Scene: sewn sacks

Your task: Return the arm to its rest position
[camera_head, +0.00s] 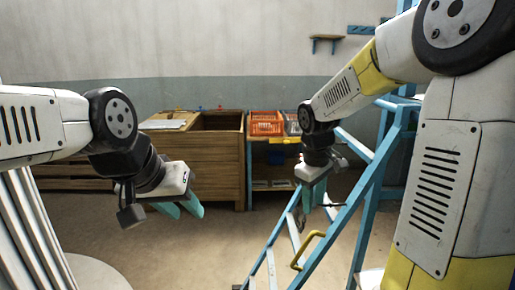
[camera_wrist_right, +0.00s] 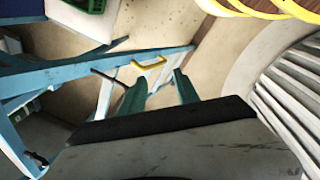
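My left gripper (camera_head: 184,211) hangs at the left in the head view, in front of the wooden cabinet. Its two teal fingers are apart, with nothing seen between them. My right gripper (camera_head: 316,207) points down near the blue ladder frame in the head view. In the right wrist view its teal fingers (camera_wrist_right: 160,78) stand apart with nothing held. Beyond them show the floor and a yellow handle (camera_wrist_right: 149,64) on the blue frame.
The blue ladder frame (camera_head: 338,222) with a yellow handle (camera_head: 307,250) stands close to my right arm. A wooden cabinet (camera_head: 217,167) and an orange crate (camera_head: 266,124) on a blue rack stand behind. The floor (camera_head: 200,255) between is clear.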

